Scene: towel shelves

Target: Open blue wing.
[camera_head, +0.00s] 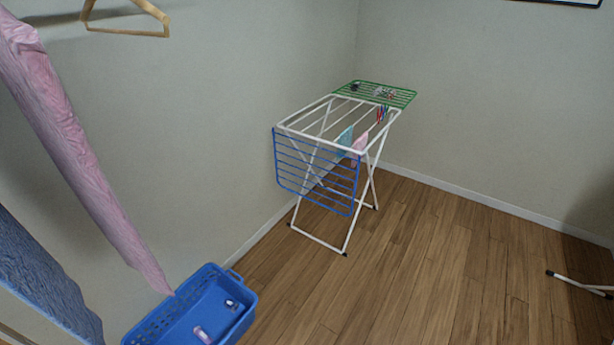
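A white folding drying rack (325,243) stands on the floor in the middle of the view, close to the left wall. Its blue wing (314,185) hangs down on the near side, from the top frame to about mid-leg height. Its green wing (401,97) is at the far end and lies out about level with the top. Small cloths, one light blue (345,137) and one pink (360,143), hang on the rack's bars. My gripper is not in view.
A blue basket (241,315) with small items stands at the bottom left. Pink (75,140) and blue (45,280) towels hang at the left, near a wooden hanger (127,30). White legs (575,283) of something show at the right edge. The wooden floor (430,270) before the rack is clear.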

